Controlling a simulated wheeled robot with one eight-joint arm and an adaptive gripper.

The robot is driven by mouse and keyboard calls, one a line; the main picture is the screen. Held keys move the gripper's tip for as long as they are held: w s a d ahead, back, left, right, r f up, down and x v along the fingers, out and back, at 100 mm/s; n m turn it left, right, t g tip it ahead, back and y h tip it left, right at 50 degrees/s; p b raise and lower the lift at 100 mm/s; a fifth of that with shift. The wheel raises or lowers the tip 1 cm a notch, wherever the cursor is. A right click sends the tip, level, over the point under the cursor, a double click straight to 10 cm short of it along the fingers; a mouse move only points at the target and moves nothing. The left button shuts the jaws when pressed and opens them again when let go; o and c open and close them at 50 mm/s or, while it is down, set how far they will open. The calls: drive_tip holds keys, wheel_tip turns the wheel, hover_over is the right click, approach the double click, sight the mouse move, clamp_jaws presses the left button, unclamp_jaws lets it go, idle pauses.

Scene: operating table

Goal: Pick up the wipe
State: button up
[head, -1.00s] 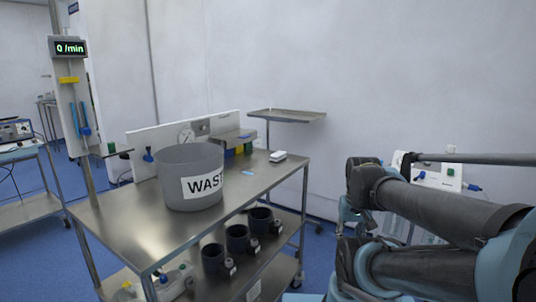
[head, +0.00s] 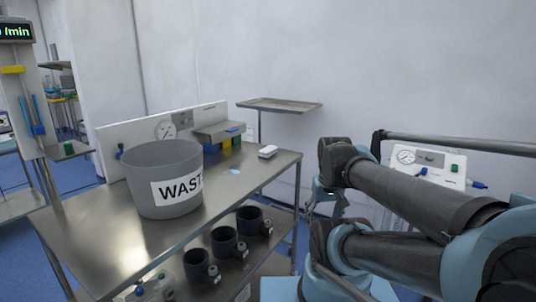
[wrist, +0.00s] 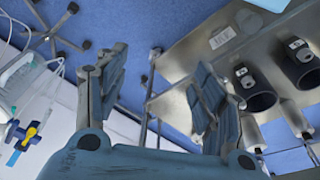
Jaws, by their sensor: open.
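A small flat light-blue piece, which looks like the wipe (head: 234,171), lies on the steel trolley top (head: 105,218), right of the grey waste bucket (head: 145,190). I cannot make out the wipe in the wrist view. My gripper (wrist: 158,80) shows in the wrist view with its two dark blue finger assemblies spread apart and nothing between them. It points at the blue floor beside the trolley's lower shelf. In the head view my folded arm is right of the trolley, and the gripper is mostly hidden behind it.
A small white box (head: 267,151) and a block with coloured bins (head: 220,137) sit at the trolley's back. Several dark cups, one of them here (head: 224,242), line the lower shelf. A tray stand (head: 280,104) is behind. A wheeled stand base (wrist: 55,35) is on the floor.

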drive_tip(key=w+a+r+m, duration=0.2)
drive_tip(key=w+a+r, duration=0.1)
drive_tip(key=w+r, duration=0.8)
wheel_tip(320, 180, up, 16)
drive_tip(key=m+g, duration=0.2)
drive_tip(key=m, duration=0.3)
hover_over(268, 148)
wheel_tip(268, 148, down, 17)
drive_tip(key=shift+f, duration=0.1)
drive_tip(key=c, duration=1)
